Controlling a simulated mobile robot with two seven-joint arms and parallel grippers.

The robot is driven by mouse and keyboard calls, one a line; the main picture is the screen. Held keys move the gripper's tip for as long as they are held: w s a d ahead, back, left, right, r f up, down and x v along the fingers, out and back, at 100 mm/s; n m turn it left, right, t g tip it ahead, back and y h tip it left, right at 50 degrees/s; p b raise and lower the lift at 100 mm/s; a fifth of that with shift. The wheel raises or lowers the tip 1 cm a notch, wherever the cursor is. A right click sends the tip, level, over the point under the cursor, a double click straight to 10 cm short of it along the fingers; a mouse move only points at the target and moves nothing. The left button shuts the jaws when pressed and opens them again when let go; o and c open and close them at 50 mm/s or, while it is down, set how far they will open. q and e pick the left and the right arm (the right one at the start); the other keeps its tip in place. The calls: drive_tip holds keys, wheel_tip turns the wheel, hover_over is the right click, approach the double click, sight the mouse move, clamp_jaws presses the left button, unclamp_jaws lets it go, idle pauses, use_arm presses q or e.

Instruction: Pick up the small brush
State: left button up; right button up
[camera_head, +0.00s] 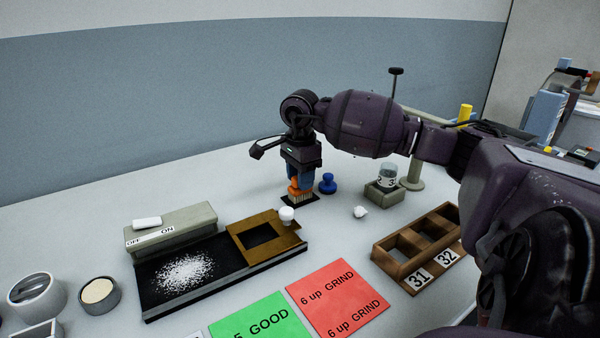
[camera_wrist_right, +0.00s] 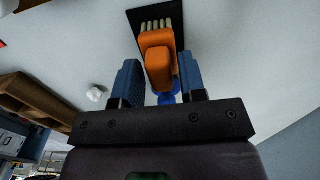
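The small brush (camera_head: 295,188) has an orange handle and pale bristles. It stands on a black pad (camera_head: 313,201) towards the back of the table. My right gripper (camera_head: 302,176) points down at the brush from above, and its blue fingers partly hide the handle. In the right wrist view the brush (camera_wrist_right: 158,62) lies between and just beyond the two blue fingertips (camera_wrist_right: 158,78). The fingers are apart, with a gap showing on each side of the handle. My left gripper is not in view.
A blue knobbed piece (camera_head: 327,184) stands close right of the brush. A crumpled white piece (camera_head: 360,212), a jar holder (camera_head: 384,194) and a wooden rack (camera_head: 390,262) are to the right.

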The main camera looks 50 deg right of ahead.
clamp_jaws()
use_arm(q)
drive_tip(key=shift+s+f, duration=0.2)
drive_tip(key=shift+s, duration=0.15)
use_arm(e)
drive_tip(key=shift+r, duration=0.1)
wheel_tip(320, 180, up, 10)
drive_tip(key=shift+f+p, duration=0.2)
drive_tip(key=shift+p, duration=0.3)
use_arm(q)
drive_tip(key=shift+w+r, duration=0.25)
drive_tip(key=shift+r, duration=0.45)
use_arm(e)
wheel_tip(320, 180, up, 10)
drive_tip(key=shift+r, duration=0.1)
